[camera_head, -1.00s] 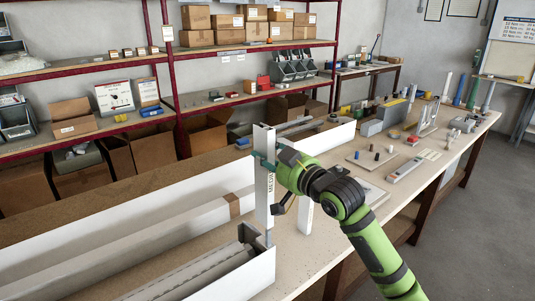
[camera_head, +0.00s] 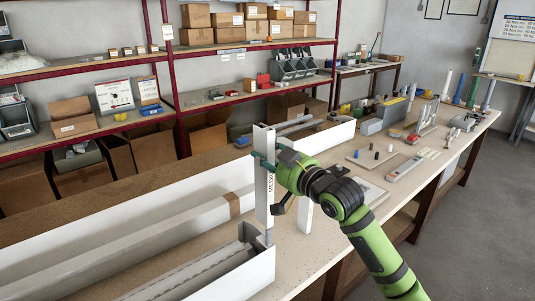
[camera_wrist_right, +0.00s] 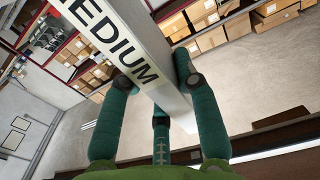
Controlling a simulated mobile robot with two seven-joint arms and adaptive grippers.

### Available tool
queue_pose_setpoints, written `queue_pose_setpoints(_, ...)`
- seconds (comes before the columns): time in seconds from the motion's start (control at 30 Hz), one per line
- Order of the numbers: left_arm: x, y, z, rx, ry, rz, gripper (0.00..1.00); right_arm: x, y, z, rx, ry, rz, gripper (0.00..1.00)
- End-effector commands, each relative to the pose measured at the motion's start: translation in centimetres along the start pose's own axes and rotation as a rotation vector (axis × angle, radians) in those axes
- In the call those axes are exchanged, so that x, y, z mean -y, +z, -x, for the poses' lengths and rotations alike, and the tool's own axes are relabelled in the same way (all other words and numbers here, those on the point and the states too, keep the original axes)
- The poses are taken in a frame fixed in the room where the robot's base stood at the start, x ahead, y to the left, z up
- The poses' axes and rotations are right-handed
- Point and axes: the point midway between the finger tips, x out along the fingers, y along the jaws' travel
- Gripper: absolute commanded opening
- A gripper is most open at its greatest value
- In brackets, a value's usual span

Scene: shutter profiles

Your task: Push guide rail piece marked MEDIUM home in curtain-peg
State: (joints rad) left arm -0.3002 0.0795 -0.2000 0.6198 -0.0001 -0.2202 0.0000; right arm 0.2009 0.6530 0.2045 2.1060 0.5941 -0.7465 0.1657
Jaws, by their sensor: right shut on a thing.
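The guide rail piece marked MEDIUM (camera_head: 265,200) is a tall white upright profile near the middle of the head view. My right gripper (camera_head: 266,162) is shut on it at about mid-height, coming in from the right. In the right wrist view, the gripper's green fingers (camera_wrist_right: 160,85) lie on both sides of the white rail, and the letters "EDIUM" (camera_wrist_right: 112,42) show on its face. The rail's lower end is at the near end of a long white box-like housing (camera_head: 262,272). Whether it is seated on a peg there is hidden. My left gripper is not in view.
A grey slatted curtain (camera_head: 190,275) lies inside the housing. A shorter white upright piece (camera_head: 305,215) stands just right of the rail. The workbench (camera_head: 330,250) holds blocks, a flat tray and tools farther right. Shelves with boxes (camera_head: 195,17) stand behind.

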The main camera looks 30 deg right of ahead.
Motion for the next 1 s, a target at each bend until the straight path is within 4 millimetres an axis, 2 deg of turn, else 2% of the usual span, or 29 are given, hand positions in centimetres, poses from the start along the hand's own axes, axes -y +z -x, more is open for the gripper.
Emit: queue_pose_setpoints(1.0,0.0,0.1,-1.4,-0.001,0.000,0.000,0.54,0.0,2.1,0.0,0.000,0.000,0.000,0.00)
